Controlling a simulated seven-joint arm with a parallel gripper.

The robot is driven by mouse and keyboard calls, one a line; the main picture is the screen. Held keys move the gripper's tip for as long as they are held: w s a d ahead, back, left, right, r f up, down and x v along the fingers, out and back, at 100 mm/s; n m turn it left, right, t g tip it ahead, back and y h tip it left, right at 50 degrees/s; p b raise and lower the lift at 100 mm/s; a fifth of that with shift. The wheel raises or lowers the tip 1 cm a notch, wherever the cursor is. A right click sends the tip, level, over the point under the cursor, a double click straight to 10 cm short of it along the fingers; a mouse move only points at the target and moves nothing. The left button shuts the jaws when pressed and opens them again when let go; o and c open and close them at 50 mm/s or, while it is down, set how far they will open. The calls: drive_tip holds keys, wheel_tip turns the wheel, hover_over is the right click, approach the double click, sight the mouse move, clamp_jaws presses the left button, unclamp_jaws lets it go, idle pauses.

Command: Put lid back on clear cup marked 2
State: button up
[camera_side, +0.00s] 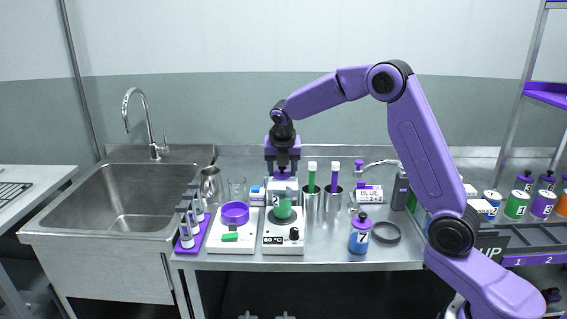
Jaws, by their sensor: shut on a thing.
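The clear cup marked 2 (282,206), with green contents low inside, stands upright on the white heating plate (283,243) whose display reads 60. My gripper (282,174) points straight down right above the cup. At this size I cannot tell whether the lid touches the cup's rim.
A white scale (231,245) with a purple ring dish (235,212) stands just left. Metal cylinders (311,205) holding coloured sticks stand close on the right. A blue bottle marked 7 (360,236) and a dark ring (386,231) lie further right. The sink (120,195) is at left.

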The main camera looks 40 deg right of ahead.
sight(283, 175)
drive_tip(key=shift+f, duration=1.8)
drive_tip(key=shift+f, duration=0.2)
idle(0.8)
drive_tip(key=o, duration=1.4)
drive_tip(key=shift+c, duration=0.2)
drive_tip(key=shift+r, duration=0.15)
drive_tip(key=shift+r, duration=3.4)
clamp_jaws()
